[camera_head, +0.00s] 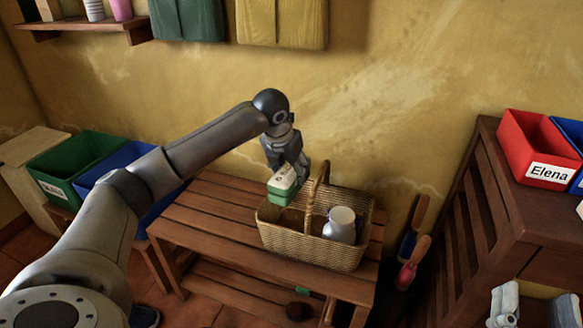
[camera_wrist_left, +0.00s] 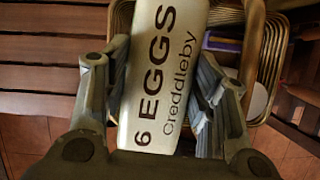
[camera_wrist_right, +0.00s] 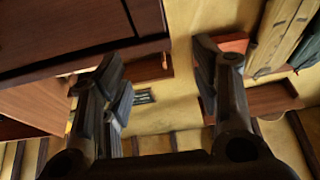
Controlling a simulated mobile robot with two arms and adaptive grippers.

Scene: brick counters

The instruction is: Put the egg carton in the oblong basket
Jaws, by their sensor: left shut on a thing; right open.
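The egg carton (camera_head: 284,184), white on top with a green lower part, hangs from my left gripper (camera_head: 290,170) at the left end of the oblong wicker basket (camera_head: 315,250). In the left wrist view my left gripper (camera_wrist_left: 158,95) is shut on the carton (camera_wrist_left: 160,75), whose label reads "6 EGGS Creddleby". The basket (camera_wrist_left: 265,65) shows below and around the carton there. I cannot tell whether the carton's underside is below the rim. My right gripper (camera_wrist_right: 160,95) is open and empty, away from the basket.
A white container (camera_head: 340,222) stands in the basket's right part. The basket's arched handle (camera_head: 318,190) rises just right of the carton. The basket stands on a slatted wooden bench (camera_head: 205,222). Green (camera_head: 65,170) and blue (camera_head: 125,155) bins stand left; a red bin (camera_head: 535,140) labelled Elena stands right.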

